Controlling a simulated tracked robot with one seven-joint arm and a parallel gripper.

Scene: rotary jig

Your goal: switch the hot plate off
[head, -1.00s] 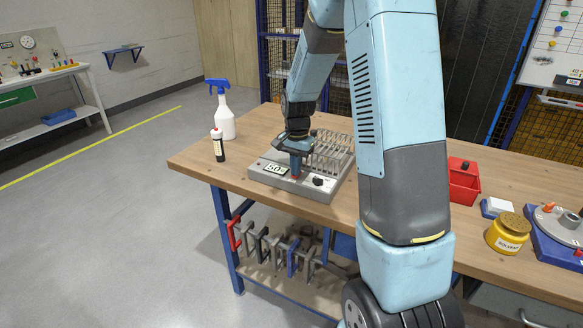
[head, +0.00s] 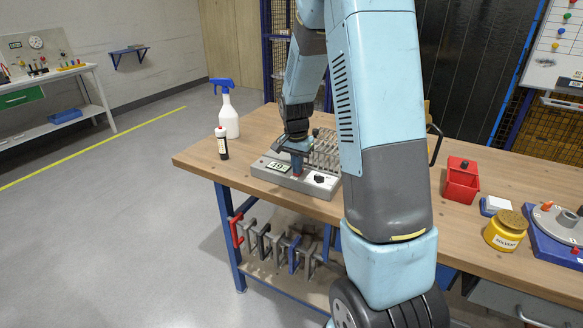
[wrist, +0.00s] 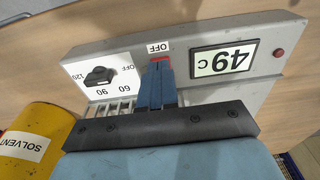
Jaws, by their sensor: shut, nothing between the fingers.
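The hot plate (head: 305,186) is a grey unit with a metal grille on top, near the left end of the bench. In the wrist view its panel (wrist: 215,37) appears upside down. The display (wrist: 224,57) reads 49 C. A black knob (wrist: 100,75) sits on a white dial marked OFF, 60, 90 and 120; I cannot tell exactly where it points. A red switch (wrist: 165,59) beside an OFF label is partly hidden by my fingertips. My gripper (head: 297,172) is shut and empty, its blue fingertips (wrist: 159,66) at the red switch; contact is unclear.
A red bin (head: 461,181), a yellow solvent jar (head: 505,231) and a blue-based jig (head: 560,240) are on the right. Clamps hang below the bench.

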